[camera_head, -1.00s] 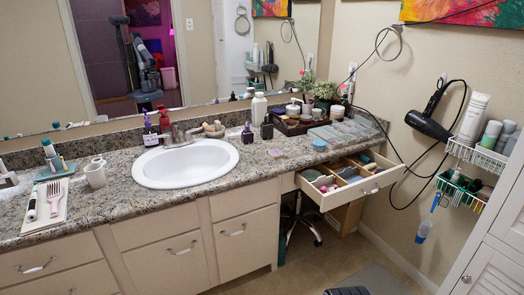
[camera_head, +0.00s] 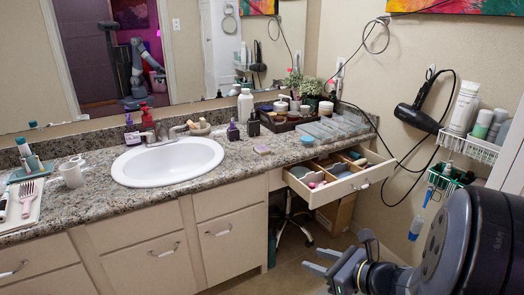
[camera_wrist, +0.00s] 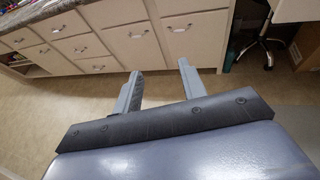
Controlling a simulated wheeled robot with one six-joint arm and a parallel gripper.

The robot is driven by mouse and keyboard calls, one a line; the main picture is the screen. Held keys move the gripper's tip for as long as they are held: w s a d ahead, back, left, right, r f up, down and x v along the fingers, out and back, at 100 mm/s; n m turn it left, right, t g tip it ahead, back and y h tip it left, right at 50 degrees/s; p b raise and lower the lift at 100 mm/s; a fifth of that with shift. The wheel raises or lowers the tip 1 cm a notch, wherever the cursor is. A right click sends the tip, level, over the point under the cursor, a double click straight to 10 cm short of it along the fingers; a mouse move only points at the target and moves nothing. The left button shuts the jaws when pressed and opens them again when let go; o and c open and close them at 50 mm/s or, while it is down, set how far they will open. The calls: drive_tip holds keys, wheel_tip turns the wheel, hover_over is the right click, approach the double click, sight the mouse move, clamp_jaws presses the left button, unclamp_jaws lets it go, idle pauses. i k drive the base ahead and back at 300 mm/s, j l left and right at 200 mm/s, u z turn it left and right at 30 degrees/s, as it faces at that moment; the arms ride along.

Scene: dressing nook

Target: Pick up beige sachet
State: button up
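I cannot make out a beige sachet for certain in either view. My gripper (camera_head: 320,260) is at the lower right of the head view, low in front of the cabinets and below the drawer. In the wrist view my gripper (camera_wrist: 160,70) shows two separated fingers with nothing between them.
The sink (camera_head: 168,162) fills the counter's middle. A dark tray of jars (camera_head: 292,122) and clear boxes (camera_head: 336,130) stand behind the drawer. A hair dryer (camera_head: 418,118) and wire rack (camera_head: 470,146) hang on the right wall. Floor before the cabinets is clear; a stool stands under the drawer.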

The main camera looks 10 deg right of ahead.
sight(262, 149)
drive_tip(key=i+j+z, duration=0.1)
drive_tip(key=i, duration=0.4)
drive_tip(key=i+j+z, duration=0.15)
drive_tip(key=i+j, duration=0.15)
drive_tip(key=i, duration=0.2)
drive_tip(key=i+j+z, duration=0.1)
drive_tip(key=i+j, duration=0.15)
drive_tip(key=i, duration=0.2)
drive_tip(key=i+j+z, duration=0.15)
drive_tip(key=i+j, duration=0.15)
drive_tip(key=i, duration=0.2)
